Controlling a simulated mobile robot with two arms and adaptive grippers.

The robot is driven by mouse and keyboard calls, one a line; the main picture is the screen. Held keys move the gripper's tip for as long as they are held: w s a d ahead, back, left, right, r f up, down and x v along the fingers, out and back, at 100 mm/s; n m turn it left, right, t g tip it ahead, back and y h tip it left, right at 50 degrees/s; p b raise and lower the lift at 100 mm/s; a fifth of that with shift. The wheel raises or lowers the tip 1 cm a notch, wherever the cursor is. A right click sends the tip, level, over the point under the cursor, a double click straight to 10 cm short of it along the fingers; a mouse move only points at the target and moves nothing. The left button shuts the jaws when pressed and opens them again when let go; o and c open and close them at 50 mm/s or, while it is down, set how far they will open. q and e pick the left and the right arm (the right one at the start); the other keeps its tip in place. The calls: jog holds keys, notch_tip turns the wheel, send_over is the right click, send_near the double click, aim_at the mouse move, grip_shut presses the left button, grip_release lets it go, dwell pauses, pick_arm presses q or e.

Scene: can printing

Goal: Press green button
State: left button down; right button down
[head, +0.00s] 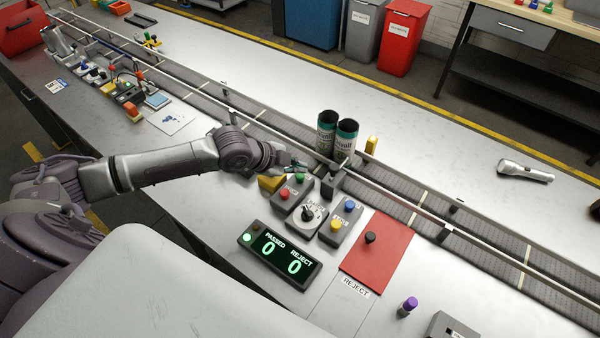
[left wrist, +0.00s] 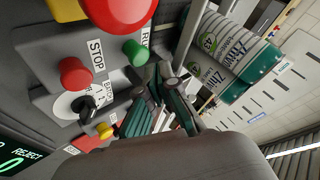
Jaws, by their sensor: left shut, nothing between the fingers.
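The green button (head: 300,178) sits on a grey control box beside the conveyor, next to a red button (head: 285,193). In the left wrist view the green button (left wrist: 136,53) is at the upper middle, near the red STOP button (left wrist: 76,73). My left gripper (head: 298,166) reaches in from the left and is shut and empty. Its fingertips are close to the green button in both views; I cannot tell whether they touch it. My right gripper is not in view.
Two cans (head: 326,134) stand upright at the conveyor (head: 420,198), just beyond the gripper. A dial box (head: 309,214), a box with blue and yellow buttons (head: 341,220) and a counter display (head: 280,256) reading 0 and 0 are nearby. A red reject mat (head: 385,258) lies to the right.

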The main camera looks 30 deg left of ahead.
aim_at(298, 176)
pick_arm(q)
notch_tip(298, 176, up, 5)
jog(key=p, duration=0.5)
jog(key=shift+r, duration=0.1)
dwell(0.7)
